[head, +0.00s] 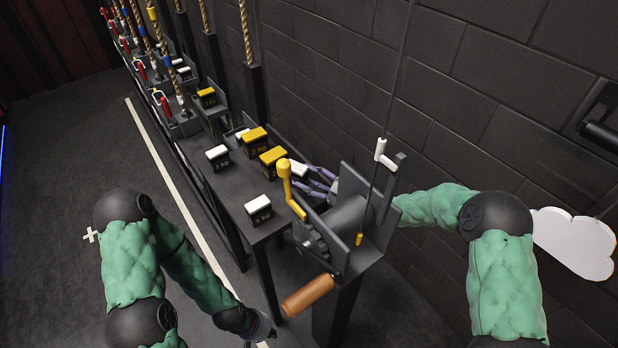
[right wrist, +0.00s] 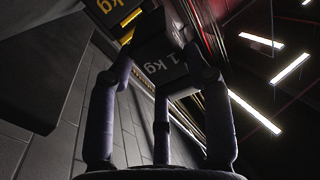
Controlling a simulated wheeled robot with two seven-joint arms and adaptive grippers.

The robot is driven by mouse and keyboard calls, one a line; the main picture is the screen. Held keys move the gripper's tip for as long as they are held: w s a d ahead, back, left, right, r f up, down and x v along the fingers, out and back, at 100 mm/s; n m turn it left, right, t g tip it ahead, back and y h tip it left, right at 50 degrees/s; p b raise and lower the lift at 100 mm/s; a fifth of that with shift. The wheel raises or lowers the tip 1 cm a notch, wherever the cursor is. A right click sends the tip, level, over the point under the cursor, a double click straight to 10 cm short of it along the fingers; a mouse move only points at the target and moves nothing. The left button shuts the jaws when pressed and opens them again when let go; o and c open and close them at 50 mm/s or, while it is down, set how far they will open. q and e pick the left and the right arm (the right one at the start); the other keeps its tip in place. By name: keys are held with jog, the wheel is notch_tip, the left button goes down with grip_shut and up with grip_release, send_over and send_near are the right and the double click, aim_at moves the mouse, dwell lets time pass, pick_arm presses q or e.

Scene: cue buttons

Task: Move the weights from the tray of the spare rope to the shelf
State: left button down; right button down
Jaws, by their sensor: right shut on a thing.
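My right gripper (head: 310,180), with purple fingers, is shut on a dark weight with a white top (head: 298,170), marked 1 kg in the right wrist view (right wrist: 163,62). It is at the shelf's right side, partly hidden behind the winch. On the dark shelf (head: 234,184) stand a white-topped 1 kg weight (head: 259,209) at the near end, another (head: 218,157) at the left, and two yellow-topped 2 kg weights (head: 255,140) (head: 273,160). A further white top (head: 242,133) is mostly hidden behind them. My left gripper (head: 264,331) is low, below the shelf; its fingers are unclear.
A winch (head: 345,220) with a yellow lever (head: 285,178) and a wooden-handled crank (head: 308,295) stands at the near end of the shelf. A brick wall (head: 480,80) runs along the right. Ropes and trays, one with a yellow-topped weight (head: 206,97), stand farther back.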

jog(key=b, duration=0.3)
send_over(313, 203)
jog(key=w, duration=0.2)
jog(key=shift+s+a+f, duration=0.1)
jog(key=shift+a+f, duration=0.1)
jog(key=shift+f, duration=0.9)
jog(key=shift+s+a+f, duration=0.1)
jog(key=shift+a+f, duration=0.1)
jog(key=shift+f, duration=0.85)
jog(key=shift+s+f, duration=0.25)
jog(key=shift+f, duration=0.75)
jog(key=shift+s+a+f, duration=0.1)
jog(key=shift+f, duration=0.2)
jog(key=c, duration=0.6)
grip_release()
jog(key=shift+o, duration=0.7)
jog(key=shift+s+f, duration=0.1)
jog(key=shift+f, duration=0.15)
jog(key=shift+s+d, duration=0.25)
jog(key=shift+d, duration=0.2)
jog(key=v, duration=0.3)
jog(key=r+v, duration=0.1)
jog(key=v, duration=0.3)
jog(key=r+v, duration=0.1)
jog(key=v, duration=0.2)
jog(key=shift+d, duration=0.5)
